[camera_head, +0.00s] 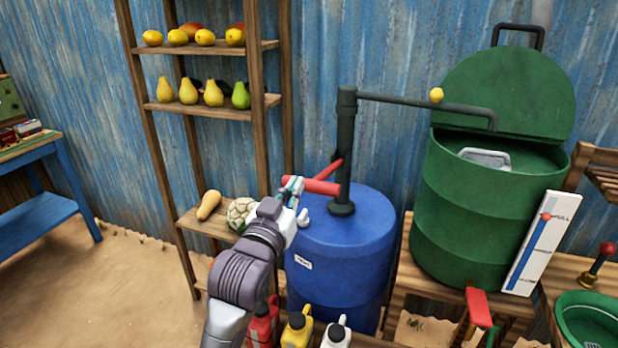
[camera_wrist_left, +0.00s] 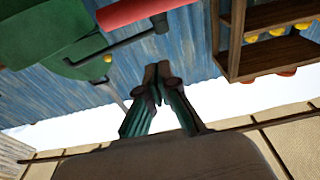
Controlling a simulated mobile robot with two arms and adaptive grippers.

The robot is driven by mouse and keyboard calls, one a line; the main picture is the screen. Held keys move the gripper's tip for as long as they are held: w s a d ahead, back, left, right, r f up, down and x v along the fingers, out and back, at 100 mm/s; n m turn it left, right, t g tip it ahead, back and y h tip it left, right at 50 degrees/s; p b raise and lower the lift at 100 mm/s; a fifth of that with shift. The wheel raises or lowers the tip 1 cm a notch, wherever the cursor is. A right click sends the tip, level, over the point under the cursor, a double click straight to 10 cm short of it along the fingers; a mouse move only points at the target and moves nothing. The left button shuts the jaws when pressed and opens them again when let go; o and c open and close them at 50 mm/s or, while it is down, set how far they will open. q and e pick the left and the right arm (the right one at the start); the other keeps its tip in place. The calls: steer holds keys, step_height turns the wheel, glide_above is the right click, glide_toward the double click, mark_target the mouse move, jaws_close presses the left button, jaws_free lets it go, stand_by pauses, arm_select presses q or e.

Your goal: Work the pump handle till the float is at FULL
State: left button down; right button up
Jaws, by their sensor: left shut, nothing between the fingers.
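The pump's dark post (camera_head: 346,150) stands on a blue barrel (camera_head: 345,245). Its red handle (camera_head: 318,187) points left and is roughly level; it also shows in the left wrist view (camera_wrist_left: 135,12). My left gripper (camera_head: 292,184) is shut and empty at the handle's left end, overlapping it in the head view. In the left wrist view the fingertips (camera_wrist_left: 157,72) look apart from the handle. The gauge (camera_head: 533,258) is a white board with a blue bar, leaning on the green barrel (camera_head: 470,210). Its orange-red float (camera_head: 546,216) sits beside the FULL label. My right gripper is not in view.
A spout pipe (camera_head: 420,102) runs from the post over the open green barrel. A wooden shelf (camera_head: 259,130) with fruit stands left of the pump. Several cans, including a yellow one (camera_head: 297,330), stand below my left arm. A green basin (camera_head: 590,322) is at right.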

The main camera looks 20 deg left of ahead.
arm_select(q)
steer(key=r+p, duration=0.2)
glide_above(309, 180)
steer(key=s, duration=0.2)
steer(key=f, duration=0.1)
steer(key=w+f+p, duration=0.1)
steer(key=f, duration=0.1)
steer(key=shift+d+f, duration=0.2)
steer(key=shift+f, duration=0.1)
steer(key=shift+s+f, duration=0.25)
steer(key=shift+f, duration=0.3)
steer(key=shift+f, duration=0.1)
